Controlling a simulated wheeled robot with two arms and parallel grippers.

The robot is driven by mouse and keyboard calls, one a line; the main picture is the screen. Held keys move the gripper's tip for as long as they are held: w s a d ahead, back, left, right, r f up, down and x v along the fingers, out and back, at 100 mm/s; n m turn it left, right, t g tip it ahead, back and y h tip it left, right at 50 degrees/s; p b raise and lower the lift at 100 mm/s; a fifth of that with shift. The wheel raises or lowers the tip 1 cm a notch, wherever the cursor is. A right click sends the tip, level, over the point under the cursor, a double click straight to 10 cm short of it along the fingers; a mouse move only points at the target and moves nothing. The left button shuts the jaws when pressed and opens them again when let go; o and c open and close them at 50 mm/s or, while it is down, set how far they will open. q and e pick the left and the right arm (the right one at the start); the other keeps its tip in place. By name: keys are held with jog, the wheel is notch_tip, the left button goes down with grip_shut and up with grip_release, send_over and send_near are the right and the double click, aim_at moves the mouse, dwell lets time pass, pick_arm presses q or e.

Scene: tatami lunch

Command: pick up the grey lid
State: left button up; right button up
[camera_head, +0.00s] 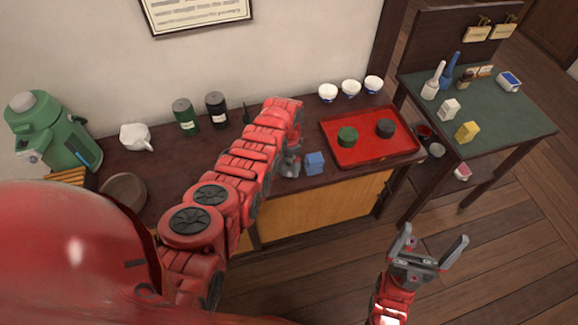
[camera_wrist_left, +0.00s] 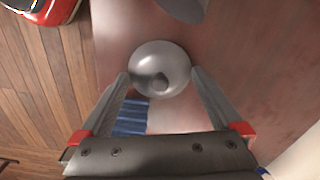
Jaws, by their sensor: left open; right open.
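The grey lid (camera_wrist_left: 158,62) is round and shiny with a small knob on top, and it rests on the brown counter. In the left wrist view it lies between the tips of my open left gripper (camera_wrist_left: 160,76), with the fingers at either side of its near edge. I cannot tell whether they touch it. My right gripper (camera_head: 432,254) is open and empty above the floor, in front of the counter.
Green and black canisters (camera_head: 216,110) stand at the wall. A green-topped table (camera_head: 510,120) stands at the right.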

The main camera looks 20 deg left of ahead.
pick_arm(q)
jog(key=shift+s, duration=0.2)
jog(key=c, duration=1.4)
jog(key=shift+s, duration=0.1)
grip_shut()
